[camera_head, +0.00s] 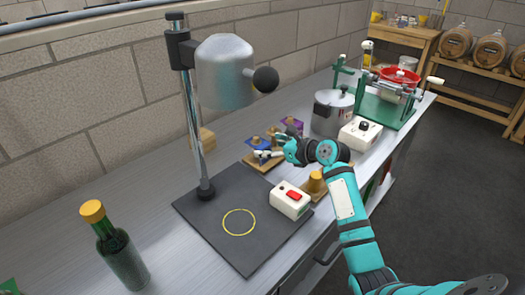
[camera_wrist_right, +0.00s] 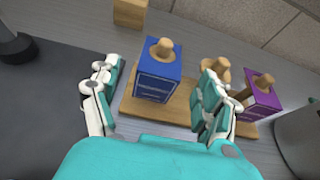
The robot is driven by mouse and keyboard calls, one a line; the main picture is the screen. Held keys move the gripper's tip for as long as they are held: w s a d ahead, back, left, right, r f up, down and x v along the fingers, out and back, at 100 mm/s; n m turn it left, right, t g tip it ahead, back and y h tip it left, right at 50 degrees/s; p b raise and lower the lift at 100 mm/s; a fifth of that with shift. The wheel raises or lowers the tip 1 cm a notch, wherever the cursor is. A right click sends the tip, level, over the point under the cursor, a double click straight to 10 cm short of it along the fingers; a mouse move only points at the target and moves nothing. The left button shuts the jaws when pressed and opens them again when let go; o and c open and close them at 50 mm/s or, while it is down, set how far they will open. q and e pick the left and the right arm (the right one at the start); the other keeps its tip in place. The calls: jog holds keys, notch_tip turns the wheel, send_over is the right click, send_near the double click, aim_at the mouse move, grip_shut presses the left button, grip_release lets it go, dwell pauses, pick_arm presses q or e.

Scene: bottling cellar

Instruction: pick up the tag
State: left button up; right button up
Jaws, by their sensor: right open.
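A blue, tag-like piece (camera_wrist_right: 157,82) with pale print sits at a wooden peg on a wooden board (camera_wrist_right: 180,112). A similar purple piece (camera_wrist_right: 258,100) stands at another peg to its right. In the head view the blue piece (camera_head: 258,142) is partly hidden by my gripper, and the purple one (camera_head: 291,125) is behind it. Which piece is the tag, I cannot tell. My right gripper (camera_wrist_right: 160,85) is open, its fingers on either side of the blue piece, with gaps between. It also shows in the head view (camera_head: 272,148). My left gripper is out of view.
A black mat (camera_head: 205,228) holds a metal stand with a grey hood (camera_head: 224,70) and a white box with a red switch (camera_head: 290,204). A green bottle (camera_head: 122,260) stands front left. A grey pot (camera_head: 331,118) and a green-framed press (camera_head: 385,112) are farther back.

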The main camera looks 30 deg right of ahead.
aim_at(264, 146)
jog(key=x, duration=0.2)
jog(key=shift+w+f, duration=0.1)
jog(key=shift+w, duration=0.2)
jog(key=shift+w+a, duration=0.15)
jog(key=shift+w, duration=0.15)
jog(key=x, duration=0.3)
jog(key=shift+w+a+f, duration=0.1)
jog(key=shift+w+f, duration=0.1)
jog(key=shift+w, duration=0.05)
jog(key=shift+w+a+f, duration=0.15)
jog(key=shift+w+f, duration=0.05)
jog(key=shift+w, duration=0.2)
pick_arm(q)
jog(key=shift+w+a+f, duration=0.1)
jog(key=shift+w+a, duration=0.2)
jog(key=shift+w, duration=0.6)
pick_arm(e)
jog(key=c, duration=0.8)
